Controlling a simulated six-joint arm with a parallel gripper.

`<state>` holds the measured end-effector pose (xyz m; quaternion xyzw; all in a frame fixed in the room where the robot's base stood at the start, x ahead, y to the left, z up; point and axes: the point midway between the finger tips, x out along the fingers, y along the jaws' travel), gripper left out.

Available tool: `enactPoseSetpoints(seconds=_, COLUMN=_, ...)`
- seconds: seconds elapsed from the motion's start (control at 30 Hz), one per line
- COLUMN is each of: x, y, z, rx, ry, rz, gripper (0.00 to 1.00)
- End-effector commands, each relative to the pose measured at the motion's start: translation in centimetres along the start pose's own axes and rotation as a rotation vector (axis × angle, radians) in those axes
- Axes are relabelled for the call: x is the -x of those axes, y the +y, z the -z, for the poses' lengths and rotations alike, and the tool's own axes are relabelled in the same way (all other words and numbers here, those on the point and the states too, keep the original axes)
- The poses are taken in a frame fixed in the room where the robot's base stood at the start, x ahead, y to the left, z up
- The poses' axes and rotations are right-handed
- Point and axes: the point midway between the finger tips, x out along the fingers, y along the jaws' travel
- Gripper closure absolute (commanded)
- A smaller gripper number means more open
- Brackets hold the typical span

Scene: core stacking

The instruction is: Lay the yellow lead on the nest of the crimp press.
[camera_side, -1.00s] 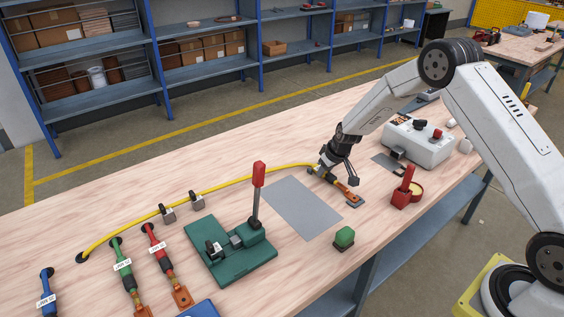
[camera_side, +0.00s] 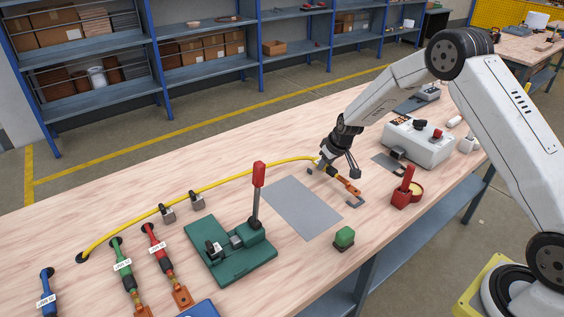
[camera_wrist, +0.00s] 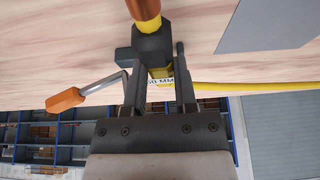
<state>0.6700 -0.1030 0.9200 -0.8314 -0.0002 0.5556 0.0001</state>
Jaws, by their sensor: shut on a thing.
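The yellow lead (camera_side: 240,172) runs from a hole at the far left of the bench, through two small clips, to my gripper (camera_side: 322,168). My gripper is shut on the lead near its end; in the wrist view the jaws (camera_wrist: 160,75) close around the yellow part with a white label. The lead's copper-orange end (camera_side: 350,187) sticks out beyond the jaws, just above the bench. The crimp press (camera_side: 240,262) is green with a red-handled lever (camera_side: 258,175) standing upright. It is to the left of my gripper, across the grey mat. Its nest (camera_side: 236,240) is small and hard to make out.
The grey mat (camera_side: 300,208) lies bare between press and gripper. A green block (camera_side: 344,237) stands at the front. A red holder (camera_side: 402,192) and a white-grey box (camera_side: 418,142) stand to the right. Red (camera_side: 160,250), green (camera_side: 123,268) and blue leads (camera_side: 46,290) lie at the left.

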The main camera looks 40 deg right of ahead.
Motion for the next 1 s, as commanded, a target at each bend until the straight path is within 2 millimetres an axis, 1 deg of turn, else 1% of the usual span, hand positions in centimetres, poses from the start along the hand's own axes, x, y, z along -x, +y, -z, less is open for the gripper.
enactPoseSetpoints(seconds=0.4, x=1.1, y=0.0, z=0.5, rx=0.000, ry=0.001, rz=-0.001, gripper=1.00)
enactPoseSetpoints(seconds=0.87, x=1.3, y=0.0, z=0.6, rx=0.000, ry=0.001, rz=-0.001, gripper=1.00)
enactPoseSetpoints(seconds=1.0, x=1.8, y=0.0, z=0.8, rx=0.001, ry=0.003, rz=-0.001, gripper=1.00)
